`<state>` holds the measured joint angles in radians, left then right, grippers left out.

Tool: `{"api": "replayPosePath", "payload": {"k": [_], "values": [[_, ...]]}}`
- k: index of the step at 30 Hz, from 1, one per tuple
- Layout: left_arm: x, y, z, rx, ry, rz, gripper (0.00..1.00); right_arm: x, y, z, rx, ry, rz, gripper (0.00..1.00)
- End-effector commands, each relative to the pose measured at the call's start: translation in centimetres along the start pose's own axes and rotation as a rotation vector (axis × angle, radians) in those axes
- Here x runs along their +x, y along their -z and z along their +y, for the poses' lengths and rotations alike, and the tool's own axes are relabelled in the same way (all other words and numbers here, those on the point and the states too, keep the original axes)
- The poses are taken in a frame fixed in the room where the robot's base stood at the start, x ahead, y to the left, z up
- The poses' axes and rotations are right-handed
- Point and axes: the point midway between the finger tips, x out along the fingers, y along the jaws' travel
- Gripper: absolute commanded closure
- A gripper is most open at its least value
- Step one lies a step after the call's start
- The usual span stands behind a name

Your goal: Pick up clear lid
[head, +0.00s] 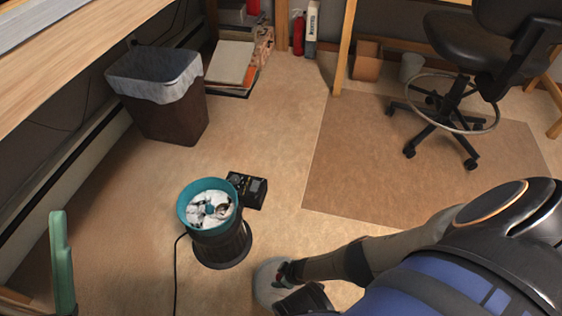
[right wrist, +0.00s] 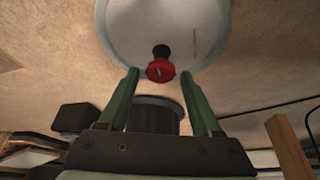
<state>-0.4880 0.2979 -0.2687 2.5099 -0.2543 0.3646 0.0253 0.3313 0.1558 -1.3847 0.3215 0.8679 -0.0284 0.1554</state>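The clear lid (right wrist: 165,28) is a round, pale disc with a red knob (right wrist: 160,70) at its middle. In the head view the lid (head: 267,283) is partly covered by my right arm and gripper, right of and nearer than the dark machine (head: 225,245) with the teal bowl. My right gripper (right wrist: 159,76) has its green fingers spread on either side of the knob, with a gap on each side. It is open. A green upright piece at the left edge of the head view looks like part of my left gripper (head: 62,262); its opening is hidden.
The teal bowl (head: 184,205) holds white and dark pieces. A black control box (head: 256,192) sits beside it, and a cord runs along the floor. A lined waste bin (head: 165,110) stands at back left, an office chair (head: 460,80) at back right. The floor between is clear.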

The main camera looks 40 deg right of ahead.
Motion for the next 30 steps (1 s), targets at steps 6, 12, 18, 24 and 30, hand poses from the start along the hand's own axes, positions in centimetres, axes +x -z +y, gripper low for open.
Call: {"api": "replayPosePath", "payload": {"k": [6,12,18,24,30], "values": [[-0.03,-0.04,-0.08,0.002,0.001,-0.001,0.16,0.0,0.0,-0.03,0.0,0.001,0.0,0.6],[-0.06,-0.05,-0.1,0.005,-0.001,-0.002,0.16,0.01,0.0,-0.03,0.0,0.0,0.0,0.83],[-0.09,-0.06,-0.06,0.006,-0.004,-0.002,0.16,0.01,-0.01,-0.03,0.0,0.0,0.0,1.0],[-0.09,-0.06,-0.06,0.006,-0.004,-0.002,0.16,0.01,-0.02,-0.02,0.0,0.0,0.0,1.0],[-0.1,-0.06,-0.05,0.005,-0.004,-0.002,0.16,0.01,-0.02,-0.02,0.0,0.0,0.0,1.0]]}}
